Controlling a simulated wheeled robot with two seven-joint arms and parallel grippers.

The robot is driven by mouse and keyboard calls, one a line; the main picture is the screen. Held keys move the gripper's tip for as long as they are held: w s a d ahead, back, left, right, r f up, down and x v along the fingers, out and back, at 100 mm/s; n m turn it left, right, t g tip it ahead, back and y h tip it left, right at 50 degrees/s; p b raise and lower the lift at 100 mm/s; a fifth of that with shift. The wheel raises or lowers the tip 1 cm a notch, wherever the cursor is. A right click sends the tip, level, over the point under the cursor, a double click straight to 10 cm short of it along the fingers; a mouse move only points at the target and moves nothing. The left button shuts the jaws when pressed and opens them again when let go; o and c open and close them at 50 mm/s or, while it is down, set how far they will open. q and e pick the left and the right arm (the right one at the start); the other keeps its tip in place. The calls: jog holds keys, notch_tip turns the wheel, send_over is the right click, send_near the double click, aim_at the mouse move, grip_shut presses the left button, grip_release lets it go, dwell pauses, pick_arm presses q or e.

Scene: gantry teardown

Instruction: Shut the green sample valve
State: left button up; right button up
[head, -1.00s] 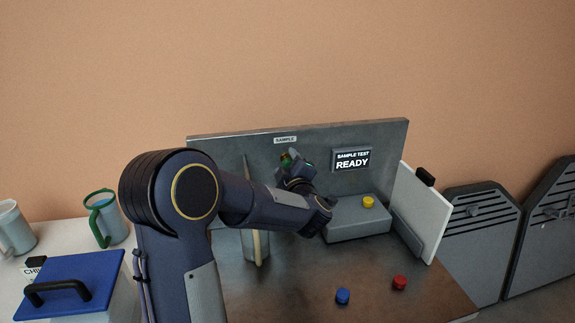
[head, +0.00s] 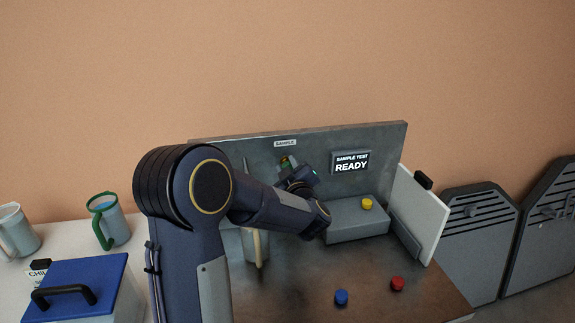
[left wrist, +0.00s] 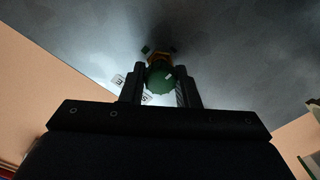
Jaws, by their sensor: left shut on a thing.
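The green sample valve (left wrist: 160,80) is on the grey back panel (head: 230,155), below the SAMPLE label (head: 285,143). In the head view only a small green part of the valve (head: 285,161) shows beside my wrist. My left gripper (left wrist: 161,88) is shut on the green valve knob, with one finger on each side of it in the left wrist view. An orange-brown part shows behind the knob. The knob's exact turn angle is hard to tell. My right gripper is not in view.
A screen reading SAMPLE TEST READY (head: 351,162) is on the panel. A grey box (head: 350,222) with a yellow button stands below it. Blue (head: 341,297) and red (head: 397,284) buttons are on the bench. A blue-lidded box (head: 80,276) and mugs (head: 108,222) stand left.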

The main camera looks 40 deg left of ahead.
pick_arm(q)
jog(key=o, duration=1)
jog(key=shift+c, duration=0.2)
jog(key=v, duration=0.7)
jog(key=shift+s+d+b, duration=0.25)
jog(key=shift+d+b, duration=0.1)
jog(key=shift+b, duration=0.05)
